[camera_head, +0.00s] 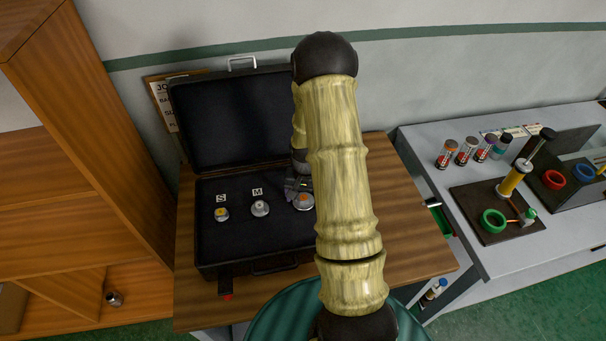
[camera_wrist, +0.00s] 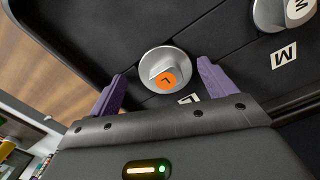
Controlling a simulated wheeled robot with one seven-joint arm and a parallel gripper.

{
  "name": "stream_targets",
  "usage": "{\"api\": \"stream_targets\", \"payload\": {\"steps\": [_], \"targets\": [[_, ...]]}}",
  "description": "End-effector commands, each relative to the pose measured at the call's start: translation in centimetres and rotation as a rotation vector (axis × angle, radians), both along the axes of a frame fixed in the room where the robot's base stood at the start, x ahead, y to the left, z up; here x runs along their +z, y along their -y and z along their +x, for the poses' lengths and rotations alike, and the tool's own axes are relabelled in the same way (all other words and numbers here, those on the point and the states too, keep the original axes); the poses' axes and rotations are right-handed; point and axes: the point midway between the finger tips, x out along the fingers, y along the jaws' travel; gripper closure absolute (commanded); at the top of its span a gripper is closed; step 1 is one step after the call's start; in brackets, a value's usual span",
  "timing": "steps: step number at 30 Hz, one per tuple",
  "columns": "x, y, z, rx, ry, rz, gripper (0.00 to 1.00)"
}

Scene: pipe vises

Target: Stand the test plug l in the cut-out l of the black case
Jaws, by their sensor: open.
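The test plug l (camera_wrist: 152,82), a silver flanged plug with an orange top marked L, stands in the black case at the place by the L label (camera_wrist: 188,99). It looks upright and seated; its flange hides the cut-out. It also shows in the head view (camera_head: 303,203), partly behind my arm. The black case (camera_head: 235,245) lies open on the wooden table. My gripper (camera_wrist: 161,69) is open, its purple fingers apart on either side of the plug, with visible gaps. In the head view my gripper (camera_head: 298,184) is mostly hidden by my arm.
Plug S (camera_head: 221,214) and plug M (camera_head: 260,208) stand in the case to the left. The raised lid (camera_head: 230,120) is behind. A grey bench (camera_head: 440,190) with vises and several small jars is on the right. A wooden shelf (camera_head: 70,150) is on the left.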

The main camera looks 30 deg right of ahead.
Motion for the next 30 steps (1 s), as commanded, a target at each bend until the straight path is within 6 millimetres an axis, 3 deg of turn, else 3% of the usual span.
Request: {"api": "stream_targets", "payload": {"steps": [21,30], "targets": [[10.9,-0.3,0.7,0.005,0.019,-0.001,0.17],[12.0,-0.3,0.6,0.005,0.015,0.001,0.17]]}}
